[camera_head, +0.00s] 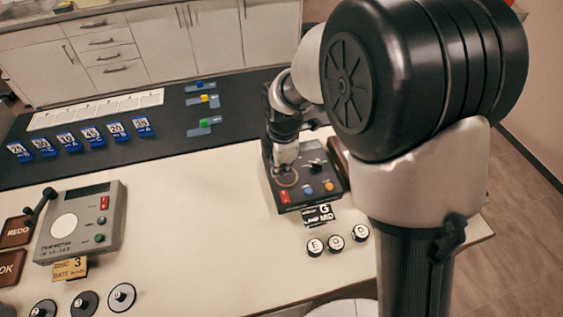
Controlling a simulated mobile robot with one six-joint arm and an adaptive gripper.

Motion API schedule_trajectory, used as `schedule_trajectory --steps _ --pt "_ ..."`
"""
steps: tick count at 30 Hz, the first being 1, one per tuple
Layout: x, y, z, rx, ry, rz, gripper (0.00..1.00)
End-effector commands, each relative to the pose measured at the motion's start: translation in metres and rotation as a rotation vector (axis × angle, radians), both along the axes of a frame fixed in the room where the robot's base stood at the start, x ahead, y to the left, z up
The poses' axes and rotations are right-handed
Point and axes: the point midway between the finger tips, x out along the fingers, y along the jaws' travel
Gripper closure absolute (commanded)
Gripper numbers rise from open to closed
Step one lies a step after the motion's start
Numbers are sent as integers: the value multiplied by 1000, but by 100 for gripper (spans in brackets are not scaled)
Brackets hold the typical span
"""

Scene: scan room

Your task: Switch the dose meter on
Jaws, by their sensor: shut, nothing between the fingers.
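A dark box (312,190) stands on the right part of the table. It has a red rocker switch (285,197), a blue button (309,189), an orange button (328,186) and a black knob (316,165). No readable name marks it as the dose meter. My gripper (286,172) points down over the box's left side, above a ring-shaped mark and behind the red switch. It looks shut and empty; its tips are small, and I cannot tell whether they touch the box. My arm hides part of the box's back edge.
A grey instrument (110,222) with a white disc and red switch stands at left. Blue numbered tags (67,142) and coloured blocks (208,100) lie on the dark mat (170,125). The table (210,250) is clear between the instruments.

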Motion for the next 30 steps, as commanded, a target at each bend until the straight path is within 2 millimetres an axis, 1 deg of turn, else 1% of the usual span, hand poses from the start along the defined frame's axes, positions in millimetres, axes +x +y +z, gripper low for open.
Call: schedule_trajectory --steps 1,9,15,18,21,30 --pt "0 0 -11 -1 3 -1 100" --pt "7 1 -69 -1 5 -3 100" --pt "12 3 -106 -1 4 -4 100" --pt "14 3 -117 0 3 -5 100" --pt "16 4 -124 0 1 -5 100" --pt "16 4 -127 0 1 -5 100"
